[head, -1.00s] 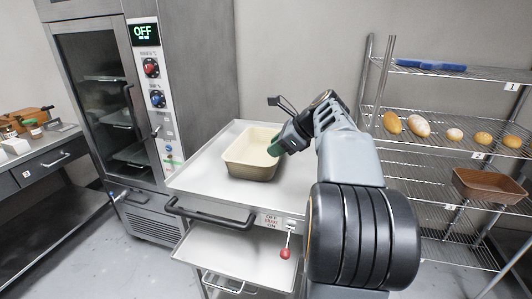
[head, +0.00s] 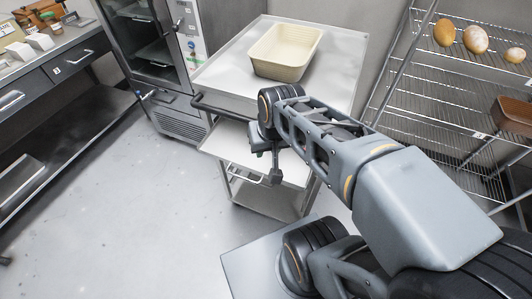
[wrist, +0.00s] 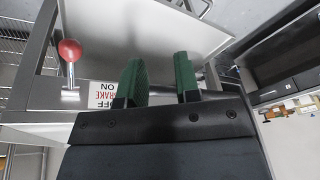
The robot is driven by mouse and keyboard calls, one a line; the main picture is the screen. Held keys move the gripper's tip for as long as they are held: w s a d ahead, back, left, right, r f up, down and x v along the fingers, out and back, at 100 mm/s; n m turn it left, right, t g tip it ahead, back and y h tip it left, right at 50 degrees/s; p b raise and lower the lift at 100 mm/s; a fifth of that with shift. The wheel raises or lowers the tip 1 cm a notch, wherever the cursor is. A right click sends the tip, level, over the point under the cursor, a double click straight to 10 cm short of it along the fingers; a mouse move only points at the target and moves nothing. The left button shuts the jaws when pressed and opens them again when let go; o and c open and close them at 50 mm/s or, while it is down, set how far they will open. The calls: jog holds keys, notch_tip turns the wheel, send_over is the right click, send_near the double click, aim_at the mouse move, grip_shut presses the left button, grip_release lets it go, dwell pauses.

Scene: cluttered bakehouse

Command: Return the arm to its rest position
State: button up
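My gripper (wrist: 160,78) shows in the wrist view as two green fingers held apart with nothing between them. In the head view my arm is folded back, its wrist in front of the cart (head: 342,72) and below the level of its top; the fingers are not clear there. A cream rectangular pan (head: 280,71) stands upright and empty on the cart top, beyond my wrist and apart from it.
The cart's red-knobbed brake lever (wrist: 70,50) is close to my gripper in the wrist view. A wire rack (head: 440,110) with loaves stands right, an oven (head: 165,75) behind left, and a workbench (head: 70,55) far left. The floor (head: 130,210) at left is clear.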

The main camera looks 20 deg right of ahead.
jog(key=shift+s+a+f+n, duration=0.4)
jog(key=shift+s+f+n, duration=0.2)
jog(key=shift+n, duration=0.4)
notch_tip(320, 180, up, 5)
jog(key=p, duration=0.4)
jog(key=shift+f, duration=0.1)
